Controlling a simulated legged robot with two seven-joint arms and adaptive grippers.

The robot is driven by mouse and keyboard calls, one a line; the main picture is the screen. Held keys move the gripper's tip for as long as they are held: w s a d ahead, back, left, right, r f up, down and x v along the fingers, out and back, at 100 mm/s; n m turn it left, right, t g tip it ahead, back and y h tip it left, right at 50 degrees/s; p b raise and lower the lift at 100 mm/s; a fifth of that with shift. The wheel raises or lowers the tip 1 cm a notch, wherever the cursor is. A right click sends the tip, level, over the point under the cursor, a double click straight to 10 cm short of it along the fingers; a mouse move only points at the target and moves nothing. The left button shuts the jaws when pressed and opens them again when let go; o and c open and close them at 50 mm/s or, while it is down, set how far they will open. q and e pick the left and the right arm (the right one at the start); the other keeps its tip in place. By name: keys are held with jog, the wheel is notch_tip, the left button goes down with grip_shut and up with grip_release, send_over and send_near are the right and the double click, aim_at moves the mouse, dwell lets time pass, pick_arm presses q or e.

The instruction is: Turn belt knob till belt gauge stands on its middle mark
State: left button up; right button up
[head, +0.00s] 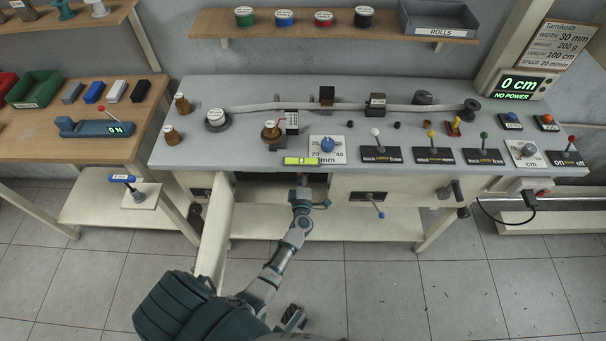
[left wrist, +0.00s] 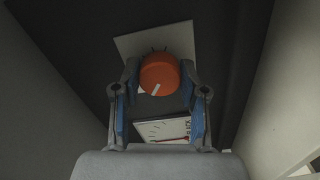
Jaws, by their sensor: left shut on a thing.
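The belt knob (left wrist: 158,72) is a round orange-red knob with a white mark line, on a light plate (left wrist: 130,45) in a dark recess. My left gripper (left wrist: 160,88) is shut on it, a finger on each side. The belt gauge (left wrist: 162,130) is a white dial below the knob, with black ticks and a red needle. The needle lies nearly level near the dial's lower edge, and my gripper's body hides part of the dial. In the head view my left gripper (head: 302,180) reaches into the opening under the bench top, where knob and gauge are hidden.
An open cabinet door (head: 214,235) stands left of my arm. The bench (head: 240,150) carries a blue knob (head: 327,145), a green level (head: 301,161) and several levers. A blue-handled lever (head: 371,204) sits right of the opening. A display (head: 517,86) reads "0 cm NO POWER".

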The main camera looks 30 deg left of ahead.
pick_arm(q)
jog(key=shift+s+f+n, duration=0.15)
jog(key=shift+f+n, duration=0.15)
jog(key=shift+n, duration=0.3)
pick_arm(e)
jog(key=shift+s+r, duration=0.3)
jog(key=shift+w+r, duration=0.1)
jog(key=shift+w, duration=0.1)
pick_arm(q)
jog(key=o, duration=1.1)
jog(key=shift+a, duration=0.1)
jog(key=shift+o, duration=0.2)
jog(key=shift+r, duration=0.1)
pick_arm(e)
jog(key=shift+w, duration=0.15)
